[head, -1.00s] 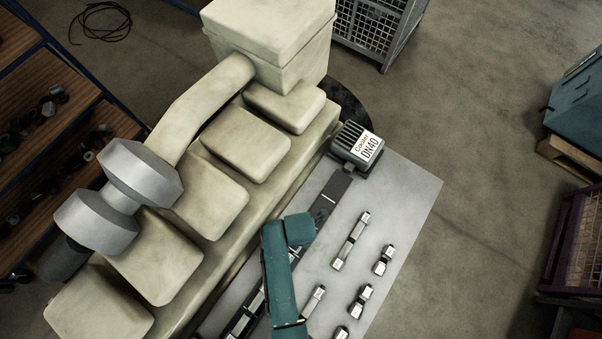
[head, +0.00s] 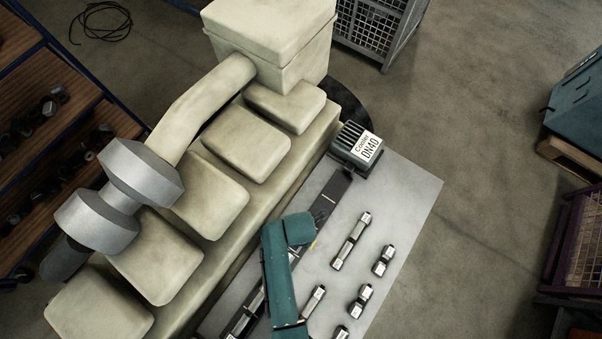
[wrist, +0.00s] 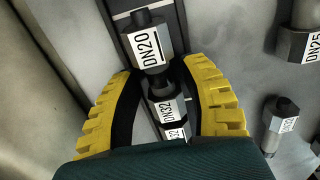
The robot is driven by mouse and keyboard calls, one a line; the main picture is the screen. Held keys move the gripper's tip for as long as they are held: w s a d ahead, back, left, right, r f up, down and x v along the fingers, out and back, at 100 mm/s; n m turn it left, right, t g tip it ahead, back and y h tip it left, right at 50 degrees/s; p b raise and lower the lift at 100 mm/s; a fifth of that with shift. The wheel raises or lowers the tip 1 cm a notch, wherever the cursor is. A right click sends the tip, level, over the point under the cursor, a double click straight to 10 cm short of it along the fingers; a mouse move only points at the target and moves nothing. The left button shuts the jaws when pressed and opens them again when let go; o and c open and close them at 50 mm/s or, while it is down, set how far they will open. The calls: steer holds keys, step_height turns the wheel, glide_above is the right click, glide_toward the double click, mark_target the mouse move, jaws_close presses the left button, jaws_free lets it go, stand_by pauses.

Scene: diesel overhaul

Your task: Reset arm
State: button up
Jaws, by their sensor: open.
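My gripper (wrist: 160,72) shows in the wrist view with its two yellow, ribbed fingers spread apart. A metal fitting labelled DN20 (wrist: 147,47) lies just beyond the fingertips. A fitting labelled DN32 (wrist: 167,110) shows between the fingers, and another labelled piece lies below it, partly hidden by my wrist. Whether the fingers touch any of them I cannot tell; none looks clamped. In the head view my teal arm (head: 281,270) reaches over the grey table (head: 405,195), next to the dark rail (head: 329,199). My arm hides nearly all of the gripper there; only a small yellow bit shows.
A large cream engine block (head: 240,225) stands left of the table. A box labelled Cooler DN40 (head: 358,148) sits at the rail's far end. Several fittings, including a long one (head: 351,241), lie right of my arm. The table's far right part is clear.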

step_height(320, 180, up, 11)
steer(key=shift+w+r, duration=0.1)
stand_by(0.7)
